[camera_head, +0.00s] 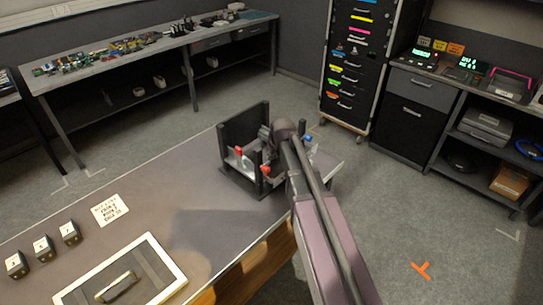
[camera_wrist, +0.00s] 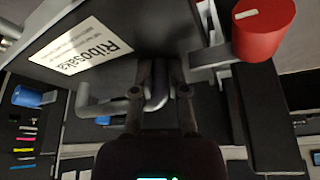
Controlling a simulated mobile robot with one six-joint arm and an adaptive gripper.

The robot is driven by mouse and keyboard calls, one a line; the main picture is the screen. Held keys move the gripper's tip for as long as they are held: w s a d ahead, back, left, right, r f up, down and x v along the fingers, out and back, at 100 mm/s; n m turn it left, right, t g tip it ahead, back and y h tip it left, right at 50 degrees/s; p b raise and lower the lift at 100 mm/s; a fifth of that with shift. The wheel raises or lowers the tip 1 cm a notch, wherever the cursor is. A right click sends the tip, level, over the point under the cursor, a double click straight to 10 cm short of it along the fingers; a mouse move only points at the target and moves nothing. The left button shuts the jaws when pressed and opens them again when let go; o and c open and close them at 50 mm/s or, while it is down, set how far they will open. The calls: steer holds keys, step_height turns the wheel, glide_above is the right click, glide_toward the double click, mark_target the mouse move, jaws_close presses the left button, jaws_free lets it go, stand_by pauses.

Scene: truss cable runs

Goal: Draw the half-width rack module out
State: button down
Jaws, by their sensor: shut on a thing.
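The black rack (camera_head: 243,128) stands at the far right end of the long table, with red knobs on its near side. My arm reaches over to it, and my gripper (camera_wrist: 160,90) is shut on a grey bent handle (camera_wrist: 100,108) in the wrist view. A dark panel with a white "Ribosaka" label (camera_wrist: 82,47) is just above the handle. A red knob (camera_wrist: 262,30) is on a black post at the upper right. In the head view my wrist hides most of the module and the handle, so I cannot tell how far the module sits in the rack.
The table (camera_head: 170,180) holds a white printed card (camera_head: 109,209), several small dark blocks (camera_head: 43,248) and a white-framed tray (camera_head: 165,262). A blue knob (camera_head: 308,138) is right of my wrist. A drawer cabinet (camera_head: 352,60) stands behind, with open floor between.

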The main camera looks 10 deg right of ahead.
steer(key=c, duration=0.6)
jaws_free()
steer(key=shift+d, duration=0.1)
